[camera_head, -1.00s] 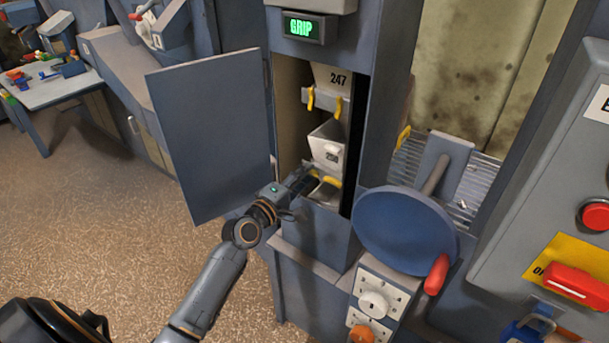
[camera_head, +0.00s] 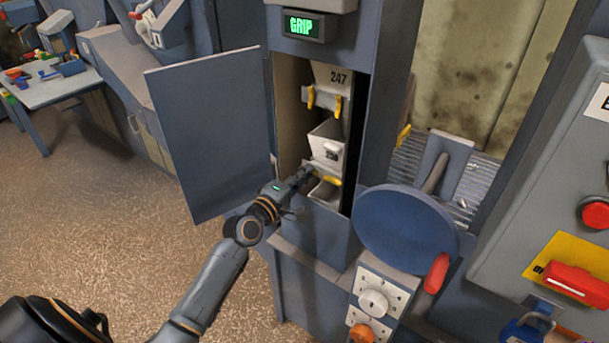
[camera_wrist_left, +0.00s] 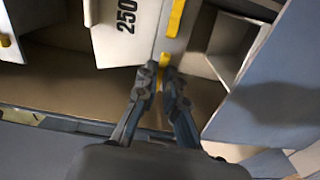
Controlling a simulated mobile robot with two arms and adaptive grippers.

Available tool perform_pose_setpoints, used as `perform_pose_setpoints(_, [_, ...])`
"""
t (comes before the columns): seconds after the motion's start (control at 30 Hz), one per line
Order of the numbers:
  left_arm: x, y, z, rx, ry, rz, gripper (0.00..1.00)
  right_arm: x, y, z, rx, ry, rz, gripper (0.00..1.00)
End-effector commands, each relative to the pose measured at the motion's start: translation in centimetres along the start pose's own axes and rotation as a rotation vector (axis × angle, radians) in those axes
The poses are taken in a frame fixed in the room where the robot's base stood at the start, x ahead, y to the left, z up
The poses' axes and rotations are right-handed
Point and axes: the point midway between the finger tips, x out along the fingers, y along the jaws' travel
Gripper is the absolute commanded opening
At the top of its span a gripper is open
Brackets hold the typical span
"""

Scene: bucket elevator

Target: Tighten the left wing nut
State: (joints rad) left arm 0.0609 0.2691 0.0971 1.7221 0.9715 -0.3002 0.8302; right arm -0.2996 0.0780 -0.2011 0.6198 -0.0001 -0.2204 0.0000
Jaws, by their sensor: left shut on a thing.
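An open cabinet shaft holds white buckets. The upper bucket (camera_head: 330,77) is marked 247 and has two yellow wing nuts, a left one (camera_head: 310,97) and a right one (camera_head: 336,105). A lower bucket (camera_head: 326,146) hangs beneath it, with a yellow piece (camera_head: 328,180) at its lower edge. My left gripper (camera_head: 312,172) reaches into the shaft at this lower edge. In the left wrist view its fingertips (camera_wrist_left: 160,70) are closed around a small yellow wing nut (camera_wrist_left: 163,59), mostly hidden between them, beside a bucket marked 250 (camera_wrist_left: 120,30). My right gripper is out of view.
A green GRIP display (camera_head: 304,26) is above the shaft. A blue disc (camera_head: 405,228) with a red handle (camera_head: 436,272) stands at the right. Floor is free at the left.

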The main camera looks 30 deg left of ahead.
Motion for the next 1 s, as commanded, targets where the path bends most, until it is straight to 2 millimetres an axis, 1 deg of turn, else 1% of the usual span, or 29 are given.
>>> perform_pose_setpoints(0.17, [0.0,-0.1,0.0,0.111,-0.002,-0.002,0.0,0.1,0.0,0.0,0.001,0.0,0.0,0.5])
perform_pose_setpoints(0.47, [0.0,0.0,0.0,0.385,-0.002,-0.002,0.0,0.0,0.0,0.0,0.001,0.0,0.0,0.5])
perform_pose_setpoints(1.0, [0.0,0.1,0.0,0.898,-0.003,-0.002,0.0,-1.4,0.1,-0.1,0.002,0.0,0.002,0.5])
